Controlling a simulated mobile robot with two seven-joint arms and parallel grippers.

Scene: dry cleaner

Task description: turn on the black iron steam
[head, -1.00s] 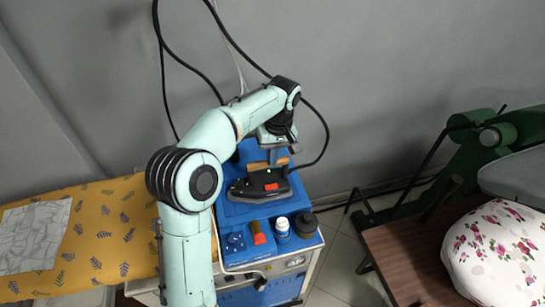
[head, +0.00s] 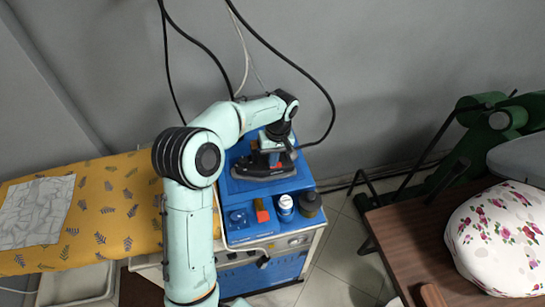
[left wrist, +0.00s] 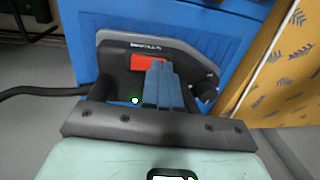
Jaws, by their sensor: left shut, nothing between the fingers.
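The black iron (head: 262,168) rests on the blue top of a steam station (head: 308,178). My left gripper (head: 277,160) is directly over the iron, pointing down, and partly hides it. In the left wrist view the iron's dark body (left wrist: 120,75) shows with a red-orange switch (left wrist: 142,61) on it. The shut, empty fingers (left wrist: 157,68) overlap the right part of this switch in the picture; I cannot tell whether they touch it. A small pale-green light (left wrist: 135,100) shows near the fingers. My right gripper is not in view.
Front items are a blue-capped bottle (head: 285,205), dark round jar (head: 309,203) and orange-red item (head: 262,212). A yellow patterned ironing board (head: 110,215) is left; a brown table (head: 405,240) with a floral cushion (head: 495,240) is right. Black cables hang behind the iron.

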